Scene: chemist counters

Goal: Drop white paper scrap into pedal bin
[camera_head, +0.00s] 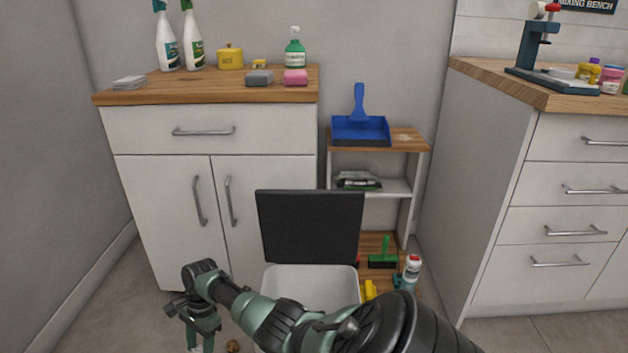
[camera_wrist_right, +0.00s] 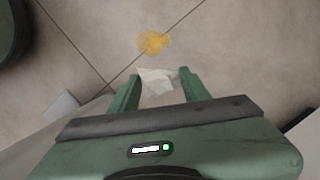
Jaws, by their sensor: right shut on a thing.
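The white paper scrap (camera_wrist_right: 157,80) shows in the right wrist view between the two green fingers of my right gripper (camera_wrist_right: 158,76), which is shut on it. In the head view my right arm reaches across from the lower right, and its gripper (camera_head: 201,341) points down to the left of the pedal bin. The bin has a pale open body (camera_head: 310,281) and a black lid (camera_head: 310,228) standing raised behind it. My arm hides the lower front of the bin. My left gripper is in neither view.
A white cabinet (camera_head: 160,210) stands behind. A low shelf (camera_head: 415,141) with a blue dustpan (camera_head: 361,130) stands behind and right of the bin.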

